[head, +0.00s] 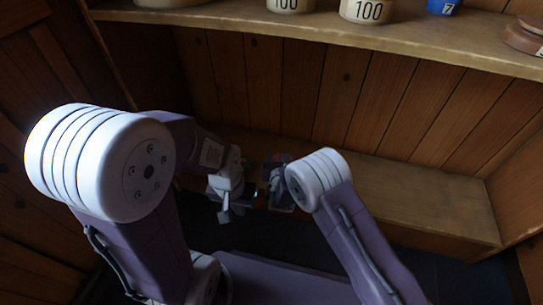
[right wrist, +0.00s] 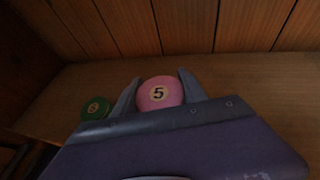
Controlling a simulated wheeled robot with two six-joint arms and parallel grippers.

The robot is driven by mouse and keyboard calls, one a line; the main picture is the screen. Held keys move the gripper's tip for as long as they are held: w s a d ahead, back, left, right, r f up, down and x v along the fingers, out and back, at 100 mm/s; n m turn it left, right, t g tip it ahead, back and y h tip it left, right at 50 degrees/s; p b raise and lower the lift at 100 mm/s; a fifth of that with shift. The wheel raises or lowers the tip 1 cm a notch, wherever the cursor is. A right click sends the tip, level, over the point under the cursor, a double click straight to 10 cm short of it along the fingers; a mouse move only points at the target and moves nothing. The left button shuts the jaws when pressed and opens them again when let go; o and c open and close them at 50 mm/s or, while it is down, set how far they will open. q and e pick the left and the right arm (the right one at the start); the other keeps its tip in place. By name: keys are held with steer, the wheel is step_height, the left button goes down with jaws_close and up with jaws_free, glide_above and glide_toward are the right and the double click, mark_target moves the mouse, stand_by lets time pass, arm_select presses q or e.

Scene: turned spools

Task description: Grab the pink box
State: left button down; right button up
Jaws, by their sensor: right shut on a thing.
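A green numbered piece (right wrist: 95,107) stands just left of the right gripper. The lower shelf (head: 420,200) is bare to the right. The upper shelf (head: 320,30) holds cream pieces marked 100 (head: 368,10), a blue piece (head: 443,6) and a brown piece (head: 525,38).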

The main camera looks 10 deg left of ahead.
steer(key=w+d+r+p, duration=0.1)
steer(key=d+r+p, duration=0.3)
steer(key=d, duration=0.4)
steer(key=shift+d+r+p, duration=0.3)
steer(key=shift+d+r, duration=0.05)
steer(key=shift+r, duration=0.3)
